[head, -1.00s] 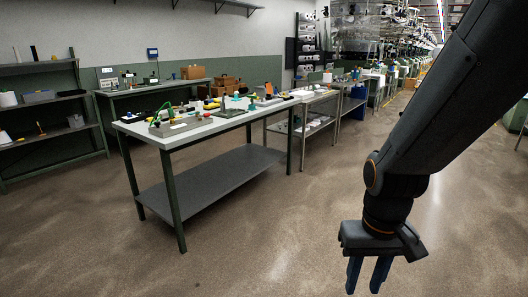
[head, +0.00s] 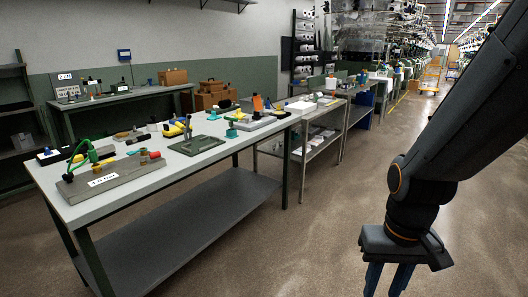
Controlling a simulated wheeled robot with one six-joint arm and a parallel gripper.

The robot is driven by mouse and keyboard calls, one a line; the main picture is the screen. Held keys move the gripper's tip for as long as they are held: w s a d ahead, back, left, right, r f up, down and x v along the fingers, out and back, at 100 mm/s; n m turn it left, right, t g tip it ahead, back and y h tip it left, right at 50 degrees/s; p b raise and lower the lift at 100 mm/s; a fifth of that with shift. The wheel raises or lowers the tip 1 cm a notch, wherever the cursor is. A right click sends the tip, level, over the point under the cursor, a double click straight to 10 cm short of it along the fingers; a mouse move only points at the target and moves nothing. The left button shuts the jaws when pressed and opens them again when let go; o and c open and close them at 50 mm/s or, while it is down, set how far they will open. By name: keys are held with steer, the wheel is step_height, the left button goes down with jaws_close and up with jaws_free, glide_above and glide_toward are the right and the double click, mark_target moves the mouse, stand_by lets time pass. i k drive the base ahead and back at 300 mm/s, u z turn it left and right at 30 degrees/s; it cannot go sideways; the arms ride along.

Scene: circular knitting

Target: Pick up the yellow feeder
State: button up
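The worktable (head: 200,165) carries several small parts. A yellow and black piece (head: 175,128) lies near the middle of its top. A smaller yellow bit (head: 77,158) shows on the left, by a green curved piece (head: 85,150) on a grey block. These are small, and I cannot tell which is the yellow feeder. My gripper (head: 387,280) hangs at the lower right, in front of the table's right side and apart from it. Its blue fingers point down, spread with an empty gap; their tips reach the picture's bottom edge.
The table has a low grey shelf (head: 205,210) and dark legs. A back bench (head: 130,98) stands along the wall, with brown cases (head: 210,95) beside it. More tables run away to the right. The floor between the table and my arm is clear.

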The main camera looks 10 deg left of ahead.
mark_target(169, 133)
steer(key=u, duration=0.35)
steer(key=i, duration=2.15)
steer(key=u, duration=0.6)
steer(key=i, duration=1.35)
